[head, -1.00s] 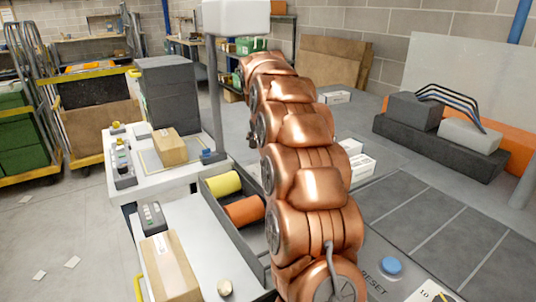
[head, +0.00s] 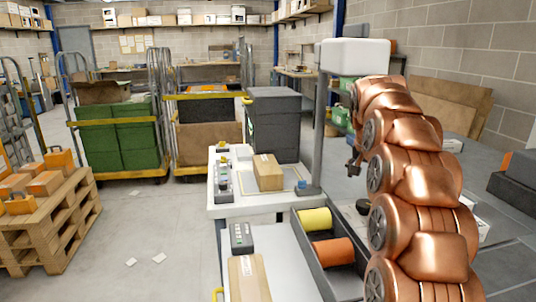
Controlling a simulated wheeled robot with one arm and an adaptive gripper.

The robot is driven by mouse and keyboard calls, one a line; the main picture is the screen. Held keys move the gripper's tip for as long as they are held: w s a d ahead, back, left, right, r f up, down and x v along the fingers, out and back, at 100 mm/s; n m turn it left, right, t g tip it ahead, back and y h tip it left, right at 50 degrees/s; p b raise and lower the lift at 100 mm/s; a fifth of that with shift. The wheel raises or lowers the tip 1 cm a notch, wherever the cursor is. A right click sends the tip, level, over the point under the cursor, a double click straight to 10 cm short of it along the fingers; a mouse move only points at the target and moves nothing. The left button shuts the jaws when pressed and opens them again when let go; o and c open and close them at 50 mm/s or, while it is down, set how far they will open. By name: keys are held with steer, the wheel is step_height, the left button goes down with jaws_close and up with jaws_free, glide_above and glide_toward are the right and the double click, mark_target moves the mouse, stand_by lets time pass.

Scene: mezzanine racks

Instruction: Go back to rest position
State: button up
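My copper-coloured arm stands raised on the right side of the head view, in front of the white workbench area. Part of what seems to be my gripper (head: 354,166) shows as a small dark shape at the left of the upper arm, mostly hidden behind the links. I cannot see its fingertips or anything held in it.
Left of my arm is a white bench (head: 252,203) with a cardboard box (head: 268,172). A grey tray holds a yellow roll (head: 314,220) and an orange roll (head: 333,251). A wooden pallet (head: 50,225) stands far left. The floor (head: 150,215) between is mostly clear.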

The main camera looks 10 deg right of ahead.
steer(key=s+a+f+n+g+y, duration=0.1)
steer(key=s+a+f+n, duration=0.2)
steer(key=s+a, duration=0.6)
steer(key=s+a+f+n+g+y, duration=0.1)
steer(key=s+a+f+n, duration=0.15)
steer(key=s+a, duration=0.6)
steer(key=s+a+f+n+g, duration=0.1)
steer(key=s+a+f, duration=0.25)
steer(key=s, duration=0.55)
steer(key=s+a+f+n+g+y, duration=0.1)
steer(key=s+a+f+n, duration=0.2)
steer(key=s, duration=0.5)
steer(key=s+a+f+g, duration=0.2)
steer(key=s+a+f, duration=0.2)
steer(key=s, duration=0.5)
step_height(320, 180, up, 13)
steer(key=w+t+p, duration=0.1)
steer(key=p, duration=1.1)
steer(key=shift+d, duration=0.2)
